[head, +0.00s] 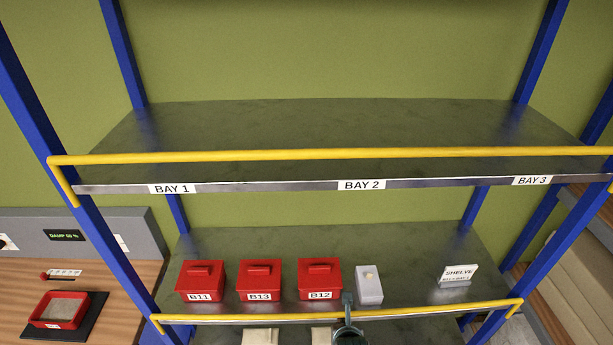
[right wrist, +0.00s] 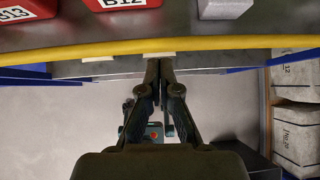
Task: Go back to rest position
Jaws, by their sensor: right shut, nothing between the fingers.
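My right gripper (head: 347,299) is at the bottom centre of the head view, by the yellow rail of the lower shelf. In the right wrist view its fingers (right wrist: 160,66) are together and empty, pointing toward the rail's edge. It is apart from the boxes on the shelf. My left gripper is in neither view.
Yellow rails (head: 330,155) guard the shelf fronts. The upper shelf (head: 330,125) is empty. A red tray (head: 60,309) lies left.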

